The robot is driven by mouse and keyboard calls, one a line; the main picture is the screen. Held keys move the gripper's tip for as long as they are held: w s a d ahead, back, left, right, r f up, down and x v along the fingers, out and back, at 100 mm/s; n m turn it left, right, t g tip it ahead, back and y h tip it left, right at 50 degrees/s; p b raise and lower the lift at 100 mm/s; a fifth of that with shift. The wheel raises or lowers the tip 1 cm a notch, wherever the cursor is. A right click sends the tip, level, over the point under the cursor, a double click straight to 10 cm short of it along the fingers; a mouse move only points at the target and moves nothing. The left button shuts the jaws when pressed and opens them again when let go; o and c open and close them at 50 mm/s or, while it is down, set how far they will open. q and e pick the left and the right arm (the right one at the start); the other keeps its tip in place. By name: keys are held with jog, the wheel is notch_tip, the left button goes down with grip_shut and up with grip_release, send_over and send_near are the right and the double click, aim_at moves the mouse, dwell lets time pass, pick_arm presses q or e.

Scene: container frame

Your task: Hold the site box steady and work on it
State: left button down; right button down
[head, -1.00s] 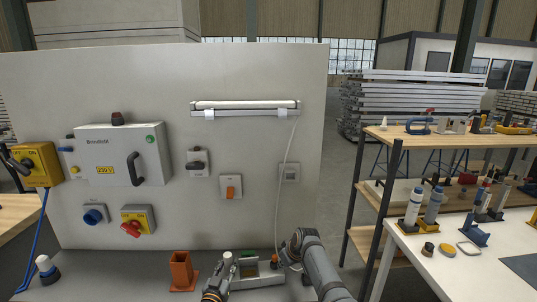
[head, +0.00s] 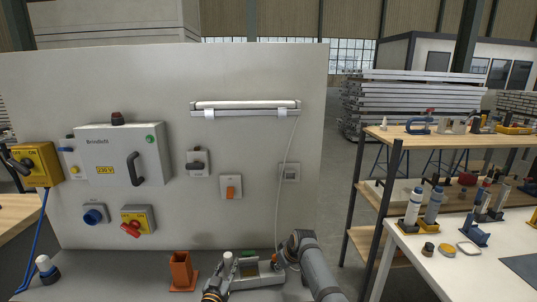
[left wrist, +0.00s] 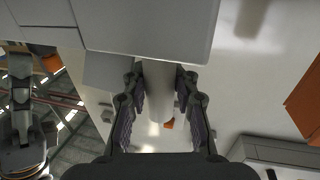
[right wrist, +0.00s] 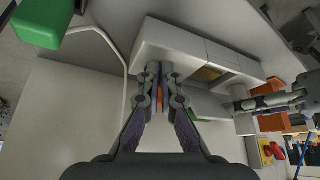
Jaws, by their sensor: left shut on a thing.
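The site box (head: 256,281) is a light grey box low at the front of the wall panel in the head view. It also shows in the left wrist view (left wrist: 150,28) and the right wrist view (right wrist: 188,48). My left gripper (left wrist: 159,80) is shut around a pale cylinder (left wrist: 157,100) beside the box; the head view shows this gripper at the box's left end. My right gripper (right wrist: 160,72) is at the box's right end, its fingertips close together near the box's edge. Something orange shows between its fingers; I cannot tell whether they hold it.
An orange holder (head: 182,272) stands left of the box. A white cable (head: 285,165) hangs from the wall lamp (head: 246,107) towards my right gripper. The wall carries several switch boxes. A shelf (head: 440,138) and a white table (head: 450,265) with tools stand at right.

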pick_arm(q)
jog(key=shift+r, duration=0.1)
pick_arm(e)
jog(key=shift+s+a, duration=0.15)
jog(key=shift+a, duration=0.25)
jog(key=shift+s+d, duration=0.15)
jog(key=shift+s, duration=0.2)
notch_tip(320, 180, up, 6)
dwell(0.5)
jog(key=shift+w+d+f, duration=0.2)
jog(key=shift+d+f, duration=0.2)
jog(key=shift+f, duration=0.6)
jog(key=shift+w+d+f, duration=0.2)
jog(key=shift+d+f, duration=0.15)
jog(key=shift+f, duration=0.7)
jog(key=shift+w+d+f, duration=0.2)
jog(key=shift+d+f, duration=0.2)
jog(key=shift+f, duration=0.6)
jog(key=shift+w+a+r, duration=0.1)
jog(key=shift+w+a, duration=0.25)
jog(key=shift+a, duration=0.25)
